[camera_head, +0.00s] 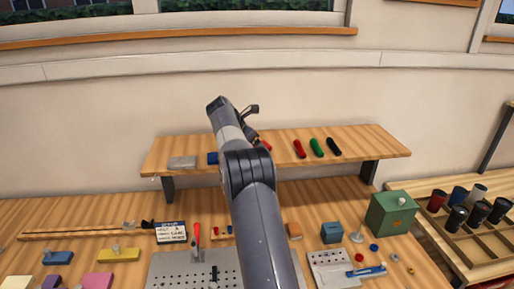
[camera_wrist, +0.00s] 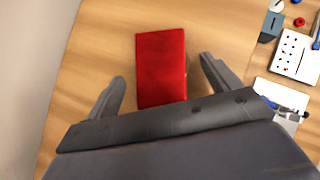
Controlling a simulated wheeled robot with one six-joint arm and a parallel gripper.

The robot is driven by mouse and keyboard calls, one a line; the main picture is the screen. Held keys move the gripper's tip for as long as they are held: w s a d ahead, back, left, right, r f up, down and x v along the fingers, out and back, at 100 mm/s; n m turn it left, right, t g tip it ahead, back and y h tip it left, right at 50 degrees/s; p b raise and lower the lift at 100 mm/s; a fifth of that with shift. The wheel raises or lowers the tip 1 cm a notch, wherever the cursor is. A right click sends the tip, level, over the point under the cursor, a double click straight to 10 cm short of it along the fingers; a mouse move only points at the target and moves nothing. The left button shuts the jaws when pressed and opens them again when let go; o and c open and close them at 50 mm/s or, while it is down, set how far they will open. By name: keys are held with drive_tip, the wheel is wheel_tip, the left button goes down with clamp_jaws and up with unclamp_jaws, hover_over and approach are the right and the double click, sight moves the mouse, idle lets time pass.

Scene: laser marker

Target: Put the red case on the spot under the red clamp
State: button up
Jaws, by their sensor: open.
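The red case (camera_wrist: 161,68) is a flat red block lying on a wooden surface in the wrist view. My gripper (camera_wrist: 163,70) is open, with one finger on each side of the case and a gap showing on both sides. In the head view my arm reaches to the wall shelf, and a bit of red (camera_head: 265,146) shows beside it; I cannot tell whether this is the case. The red clamp (camera_head: 196,236) has an upright red handle and stands on a grey perforated plate (camera_head: 172,270) on the bench. The spot under it is too small to make out.
The shelf (camera_head: 370,142) also bears a grey case (camera_head: 183,162), a blue one (camera_head: 212,158), and red, green and black slim items (camera_head: 316,147). The bench below holds a sign (camera_head: 171,232), a green box (camera_head: 391,213) and several coloured blocks. My arm hides the bench's middle.

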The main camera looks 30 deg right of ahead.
drive_tip(key=shift+d+f, duration=0.1)
drive_tip(key=shift+f, duration=0.1)
drive_tip(key=c, duration=1.3)
wheel_tip(320, 180, up, 10)
drive_tip(key=shift+r+p, duration=0.1)
drive_tip(key=shift+p, duration=0.8)
